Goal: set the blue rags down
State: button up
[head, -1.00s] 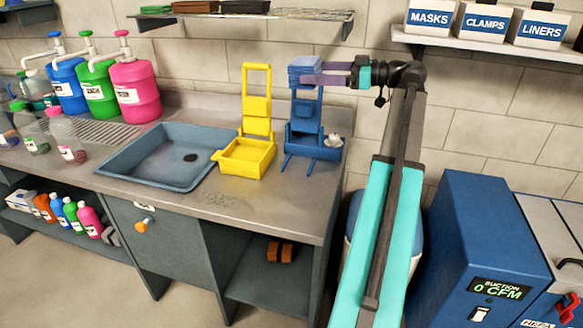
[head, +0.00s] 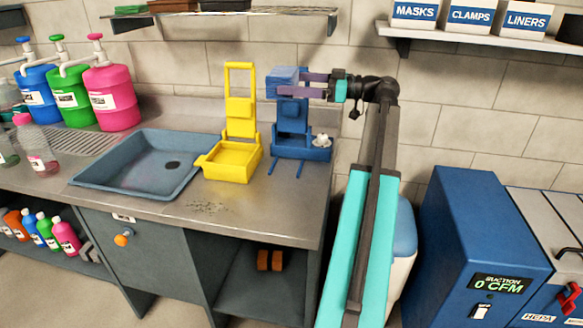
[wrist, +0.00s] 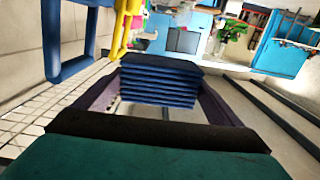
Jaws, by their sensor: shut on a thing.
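The blue rags (head: 282,82) are a folded stack held in my gripper (head: 284,86), whose two purple fingers reach in from the right. The stack is in the air in front of the upper part of a blue stand (head: 292,116) and hides its top. In the wrist view the stack (wrist: 160,84) shows as several dark blue layers between the fingers, and my gripper (wrist: 160,92) is shut on it.
A yellow stand (head: 233,160) is left of the blue stand on the grey counter (head: 190,209). A small white thing (head: 321,141) sits in the blue stand's tray. A sink (head: 140,165) lies further left. Shelves (head: 490,40) hang above. The counter's front strip is mostly clear.

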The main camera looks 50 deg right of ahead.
jog(key=p, duration=0.1)
send_over(294, 174)
notch_tip(294, 174, down, 23)
dwell(0.6)
jog(key=shift+f+p, duration=0.3)
jog(key=shift+f, duration=1.8)
jog(key=shift+f+b, duration=0.2)
jog(key=shift+b, duration=0.1)
jog(key=o, duration=1.1)
jog(key=shift+r, duration=0.2)
